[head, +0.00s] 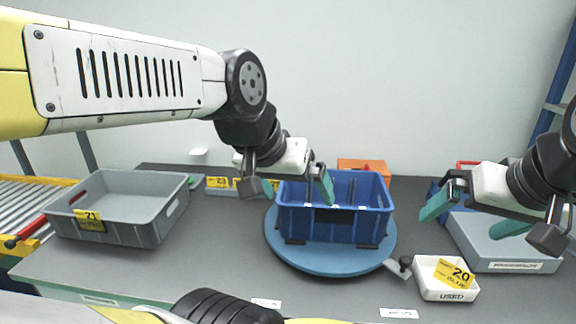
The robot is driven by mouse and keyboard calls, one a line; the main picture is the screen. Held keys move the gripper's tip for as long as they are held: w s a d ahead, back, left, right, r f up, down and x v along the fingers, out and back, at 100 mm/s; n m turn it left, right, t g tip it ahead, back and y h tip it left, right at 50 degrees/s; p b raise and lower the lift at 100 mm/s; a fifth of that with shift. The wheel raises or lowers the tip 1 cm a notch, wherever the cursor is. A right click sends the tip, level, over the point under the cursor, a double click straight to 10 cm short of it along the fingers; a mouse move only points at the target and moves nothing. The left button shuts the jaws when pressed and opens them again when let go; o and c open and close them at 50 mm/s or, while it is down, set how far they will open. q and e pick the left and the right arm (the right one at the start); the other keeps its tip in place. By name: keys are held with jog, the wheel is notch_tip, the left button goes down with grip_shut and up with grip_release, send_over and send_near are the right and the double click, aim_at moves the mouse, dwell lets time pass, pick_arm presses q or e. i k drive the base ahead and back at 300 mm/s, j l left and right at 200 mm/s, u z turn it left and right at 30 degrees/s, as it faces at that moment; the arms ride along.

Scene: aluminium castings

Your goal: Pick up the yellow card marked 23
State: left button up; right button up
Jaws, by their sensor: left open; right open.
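The yellow card marked 23 (217,182) stands at the back of the table, left of the blue crate. My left gripper (291,189) is open and empty, to the right of card 23, and overlaps the blue crate's left rim in the picture. Its height above the table is hard to tell. My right gripper (474,216) is open and empty at the right, by the grey-blue box, far from the card.
The blue crate (330,226) stands on a blue round turntable (330,263). A grey bin (150,231) with card 21 is at left. A white tray (447,292) labelled USED with card 20, a grey-blue box (500,250) and an orange box (362,164) also stand here. The front-left table is clear.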

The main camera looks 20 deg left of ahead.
aim_at(222, 182)
jog(key=j+u, duration=0.15)
jog(key=u, duration=0.3)
jog(key=j+u, duration=0.2)
jog(key=u, duration=0.25)
